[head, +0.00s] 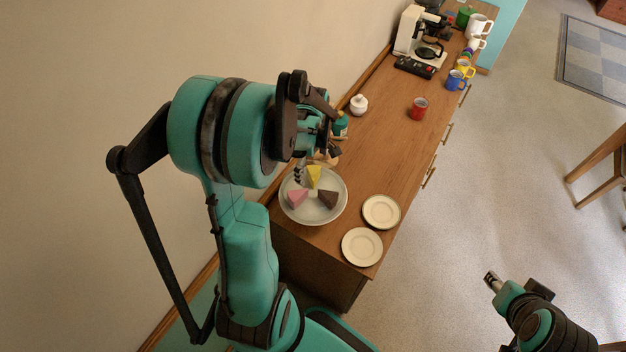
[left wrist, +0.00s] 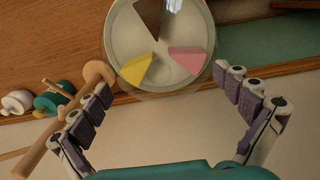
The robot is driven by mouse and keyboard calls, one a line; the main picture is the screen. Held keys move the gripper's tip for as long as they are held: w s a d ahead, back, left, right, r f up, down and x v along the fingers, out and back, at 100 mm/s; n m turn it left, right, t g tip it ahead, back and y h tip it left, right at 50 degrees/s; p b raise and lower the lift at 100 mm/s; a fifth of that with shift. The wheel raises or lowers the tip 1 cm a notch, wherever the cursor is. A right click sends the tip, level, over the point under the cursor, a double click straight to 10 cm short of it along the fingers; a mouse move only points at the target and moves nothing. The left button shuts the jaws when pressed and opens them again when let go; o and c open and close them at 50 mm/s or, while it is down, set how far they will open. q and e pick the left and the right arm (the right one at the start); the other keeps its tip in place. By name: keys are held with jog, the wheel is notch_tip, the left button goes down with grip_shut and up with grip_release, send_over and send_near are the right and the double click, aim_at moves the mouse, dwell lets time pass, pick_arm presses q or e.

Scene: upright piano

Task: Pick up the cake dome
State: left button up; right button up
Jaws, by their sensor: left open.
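Cake slices in yellow, pink and dark brown sit on a round pale cake plate (head: 292,213) at the near end of the wooden counter. A clear cake dome is hard to make out; a faint transparent rim (left wrist: 210,74) shows around the slices in the left wrist view. My left gripper (head: 318,162) is open and empty above the wall-side edge of the plate. In the left wrist view its spread fingers (left wrist: 170,84) point towards the plate, which lies beyond them. My right gripper (head: 491,281) is over the floor at lower right; its jaws are unclear.
Two small plates (head: 381,212) (head: 361,246) lie beside the cake plate. A light wooden rod with a disc (left wrist: 62,122) is near my left finger. A white jar (head: 358,104), a red mug (head: 418,108) and a coffee machine (head: 418,32) stand farther along. The wall runs close at left.

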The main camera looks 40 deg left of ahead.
aim_at(313, 183)
pick_arm(q)
jog(key=shift+w+d+f, duration=0.1)
jog(key=shift+d+f, duration=0.05)
jog(key=shift+f, duration=1.25)
jog(key=shift+d+r, duration=0.1)
jog(key=c, duration=1.9)
jog(key=shift+s, duration=0.3)
grip_shut()
jog(key=shift+s+d+r, duration=0.1)
